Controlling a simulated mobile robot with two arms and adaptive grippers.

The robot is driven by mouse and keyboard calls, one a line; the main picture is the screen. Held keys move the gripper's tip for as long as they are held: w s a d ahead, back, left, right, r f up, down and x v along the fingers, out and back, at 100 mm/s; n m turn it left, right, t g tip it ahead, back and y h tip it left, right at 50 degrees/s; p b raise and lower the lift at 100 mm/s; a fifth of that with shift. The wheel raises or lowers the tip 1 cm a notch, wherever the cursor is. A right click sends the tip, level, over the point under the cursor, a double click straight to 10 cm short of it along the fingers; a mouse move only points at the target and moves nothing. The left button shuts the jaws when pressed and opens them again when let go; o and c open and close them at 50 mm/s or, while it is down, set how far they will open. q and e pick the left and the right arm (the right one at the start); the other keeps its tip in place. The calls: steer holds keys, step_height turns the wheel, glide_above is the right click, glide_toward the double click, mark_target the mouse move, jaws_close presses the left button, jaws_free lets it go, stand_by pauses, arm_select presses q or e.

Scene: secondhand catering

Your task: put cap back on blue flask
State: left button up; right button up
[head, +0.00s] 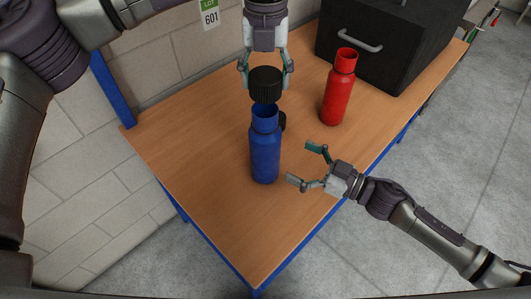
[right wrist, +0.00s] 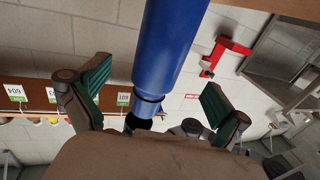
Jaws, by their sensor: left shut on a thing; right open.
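The blue flask (head: 264,155) stands upright on the wooden table with its mouth uncovered. My left gripper (head: 266,76) is shut on a black ribbed cap (head: 265,88), which it holds upright over the flask's mouth. I cannot tell whether cap and rim touch. My right gripper (head: 305,168) is open, just right of the flask's lower body and apart from it. In the right wrist view the blue flask (right wrist: 172,45) shows between the spread fingers of the right gripper (right wrist: 155,88), with its neck end downward in the picture.
A red flask (head: 339,90) without a cap stands to the right on the table (head: 200,160). A small dark object (head: 283,121) sits just behind the blue flask, partly hidden. A black box with a handle (head: 385,40) fills the back right. The table's front is clear.

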mark_target(265, 108)
arm_select(q)
steer(key=shift+s+r, duration=0.1)
arm_select(e)
steer(key=x, duration=0.8)
steer(key=shift+w+a, duration=0.15)
steer(key=shift+a, duration=0.25)
arm_select(q)
steer(key=shift+s, duration=0.1)
arm_select(e)
steer(key=shift+a+r, duration=0.1)
steer(key=c, duration=1.6)
arm_select(q)
steer(key=shift+f, duration=2.45)
steer(key=shift+f, duration=0.9)
steer(key=shift+f, duration=0.55)
